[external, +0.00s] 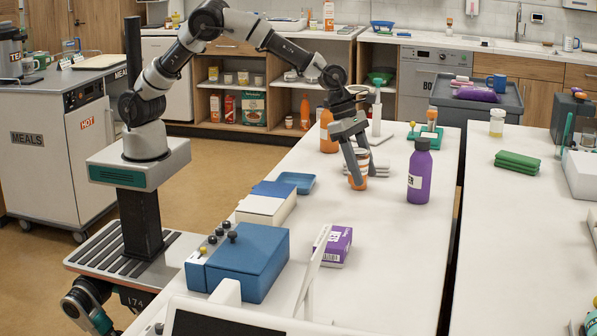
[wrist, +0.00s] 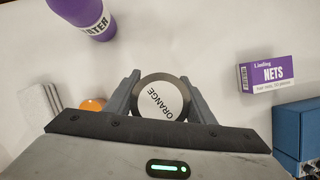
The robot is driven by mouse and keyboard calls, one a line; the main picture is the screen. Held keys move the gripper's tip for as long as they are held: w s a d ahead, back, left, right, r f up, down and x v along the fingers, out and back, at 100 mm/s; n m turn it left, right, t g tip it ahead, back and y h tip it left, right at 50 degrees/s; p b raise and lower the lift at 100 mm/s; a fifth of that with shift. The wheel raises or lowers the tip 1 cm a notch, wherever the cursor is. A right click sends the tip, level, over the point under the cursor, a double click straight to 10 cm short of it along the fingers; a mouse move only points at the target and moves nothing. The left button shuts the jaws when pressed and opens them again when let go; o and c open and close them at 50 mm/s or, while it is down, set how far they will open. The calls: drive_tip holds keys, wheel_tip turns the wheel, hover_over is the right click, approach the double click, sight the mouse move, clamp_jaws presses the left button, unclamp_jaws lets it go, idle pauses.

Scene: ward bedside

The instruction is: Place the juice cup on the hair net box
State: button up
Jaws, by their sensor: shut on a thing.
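The juice cup, an orange cup with a white band, shows between my fingers in the external view (external: 358,168). In the wrist view its round white lid reads ORANGE (wrist: 160,100). My gripper (external: 356,180) is shut on the cup, pointing down at the white table; I cannot tell whether the cup touches the table. The hair net box (external: 333,246) is a small purple and white carton lying on the table, nearer the camera than the cup. In the wrist view the box (wrist: 266,74) reads NETS and sits to the right, apart from the gripper.
A purple bottle (external: 419,172) stands right of my gripper. An orange bottle (external: 327,131) and a stack of white cloths (external: 378,169) are behind it. A blue device (external: 248,264) stands left of the box. The table between cup and box is clear.

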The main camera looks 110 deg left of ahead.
drive_tip(key=r, duration=0.1)
drive_tip(key=d+r, duration=0.1)
drive_tip(key=shift+w+d+r, duration=0.15)
drive_tip(key=shift+r, duration=0.15)
drive_tip(key=d+r+m+p, duration=0.1)
drive_tip(key=d+r+m, duration=0.1)
drive_tip(key=d, duration=0.4)
wheel_tip(320, 180, up, 3)
drive_tip(key=m+g+h+p, duration=0.1)
drive_tip(key=m+h+p, duration=0.1)
drive_tip(key=m+p, duration=0.15)
hover_over(341, 242)
drive_tip(key=s+a+b, duration=0.1)
wheel_tip(341, 242, down, 10)
drive_tip(key=shift+s+r+b, duration=0.1)
drive_tip(key=shift+b, duration=0.6)
drive_tip(key=shift+f, duration=0.2)
drive_tip(key=o, duration=1.2)
